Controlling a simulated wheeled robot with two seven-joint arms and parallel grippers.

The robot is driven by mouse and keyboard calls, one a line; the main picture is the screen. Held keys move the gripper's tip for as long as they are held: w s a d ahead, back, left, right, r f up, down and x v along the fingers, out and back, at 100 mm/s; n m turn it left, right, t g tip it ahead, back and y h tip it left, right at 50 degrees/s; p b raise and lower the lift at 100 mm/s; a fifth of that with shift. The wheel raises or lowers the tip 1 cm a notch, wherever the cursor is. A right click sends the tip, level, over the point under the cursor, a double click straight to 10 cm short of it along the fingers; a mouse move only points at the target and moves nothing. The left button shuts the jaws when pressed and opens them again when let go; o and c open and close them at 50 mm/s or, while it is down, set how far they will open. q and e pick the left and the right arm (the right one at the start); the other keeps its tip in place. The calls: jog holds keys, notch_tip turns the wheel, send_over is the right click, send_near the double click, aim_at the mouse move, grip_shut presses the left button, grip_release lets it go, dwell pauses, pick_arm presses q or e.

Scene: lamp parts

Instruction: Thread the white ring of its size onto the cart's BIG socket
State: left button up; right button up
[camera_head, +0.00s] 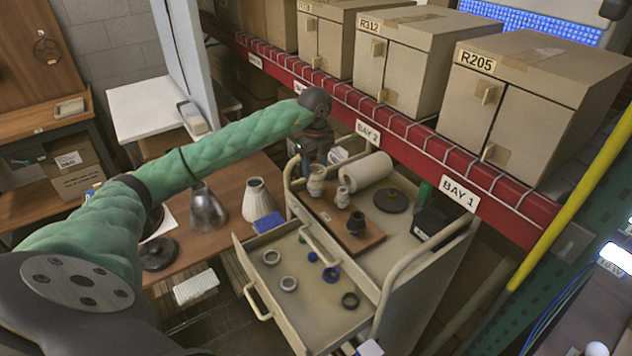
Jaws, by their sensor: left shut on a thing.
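The cart (405,240) has a brown board (368,240) on top carrying two pale sockets and a dark one (356,223). The larger pale socket (316,187) stands at the board's far left; the smaller one (342,198) is beside it. My left gripper (317,160) points down directly over the larger pale socket, shut on what looks like a white ring (318,171) at its top. The fingertips are small and partly hidden; I cannot tell whether the ring is around the socket or just above it. My right gripper is out of view.
A white roll (366,173) and dark disc (391,200) lie on the cart. The red shelf beam (400,135) runs close behind the gripper.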

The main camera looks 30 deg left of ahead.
aim_at(315, 177)
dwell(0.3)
pick_arm(q)
jog(key=shift+f+b, duration=0.85)
jog(key=shift+f, duration=0.5)
jog(key=shift+f+b, duration=0.6)
dwell(0.9)
jog(key=shift+o, duration=1.3)
jog(key=c, duration=0.4)
jog(key=shift+s+f+b, duration=0.15)
jog(key=shift+f+b, duration=0.15)
